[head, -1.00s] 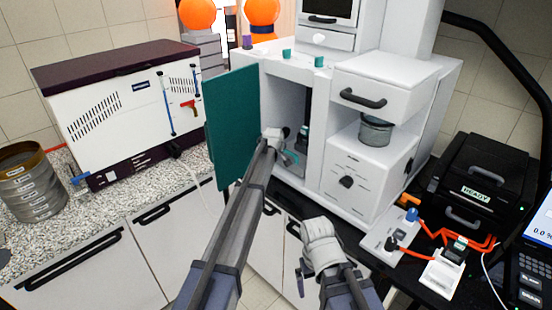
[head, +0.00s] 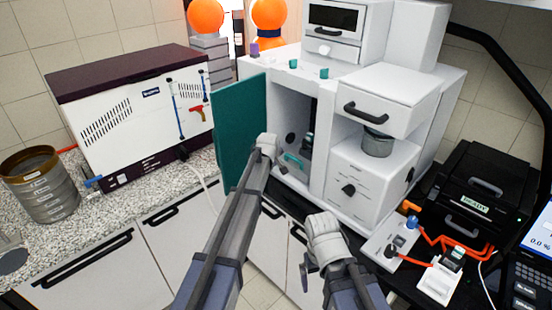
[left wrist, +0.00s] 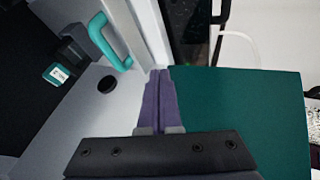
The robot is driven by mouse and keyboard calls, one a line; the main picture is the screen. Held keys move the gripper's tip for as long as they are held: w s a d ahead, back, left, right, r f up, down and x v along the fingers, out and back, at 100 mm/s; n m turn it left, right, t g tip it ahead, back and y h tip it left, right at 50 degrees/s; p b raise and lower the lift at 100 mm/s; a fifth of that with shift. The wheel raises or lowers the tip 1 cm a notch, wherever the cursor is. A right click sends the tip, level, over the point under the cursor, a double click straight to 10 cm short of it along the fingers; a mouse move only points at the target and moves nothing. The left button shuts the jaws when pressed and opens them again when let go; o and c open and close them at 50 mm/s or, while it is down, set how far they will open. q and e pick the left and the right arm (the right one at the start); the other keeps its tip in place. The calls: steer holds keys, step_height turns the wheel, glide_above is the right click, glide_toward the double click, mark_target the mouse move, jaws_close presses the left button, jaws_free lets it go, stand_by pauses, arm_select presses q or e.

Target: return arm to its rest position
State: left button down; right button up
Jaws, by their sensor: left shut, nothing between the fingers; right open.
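My left arm reaches up to the open compartment of the white cabinet (head: 315,180), beside its open teal door (head: 238,130). My left gripper (head: 270,152) is at the compartment's front. In the left wrist view its purple fingers (left wrist: 158,85) are shut together with nothing between them.
A stack of sieves (head: 42,188) and a white machine with a dark lid (head: 135,115) stand on the left counter. On the right are a black box marked READY (head: 480,195) and a small panel with orange cables (head: 392,240). Floor shows between the cupboards.

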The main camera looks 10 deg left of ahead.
arm_select(q)
steer(key=p+v, duration=0.1)
steer(key=v, duration=0.2)
arm_select(e)
step_height(320, 180, up, 2)
steer(key=shift+r, duration=0.2)
arm_select(q)
steer(key=s+d+f+m+g+b, duration=0.1)
steer(key=s+d+f+m+g, duration=0.1)
steer(key=s, duration=1.2)
steer(key=s+d+f+m+g+b, duration=0.2)
steer(key=s+m, duration=0.4)
steer(key=s, duration=0.8)
steer(key=s+d+f+m+g+y+b, duration=0.1)
steer(key=s+f+m, duration=0.4)
steer(key=s, duration=0.9)
steer(key=d+g+b, duration=0.1)
steer(key=d+g, duration=0.1)
steer(key=shift+s+f+g, duration=0.3)
steer(key=shift+s+f, duration=0.05)
steer(key=shift+s, duration=0.05)
arm_select(e)
step_height(320, 180, down, 6)
steer(key=shift+r, duration=0.25)
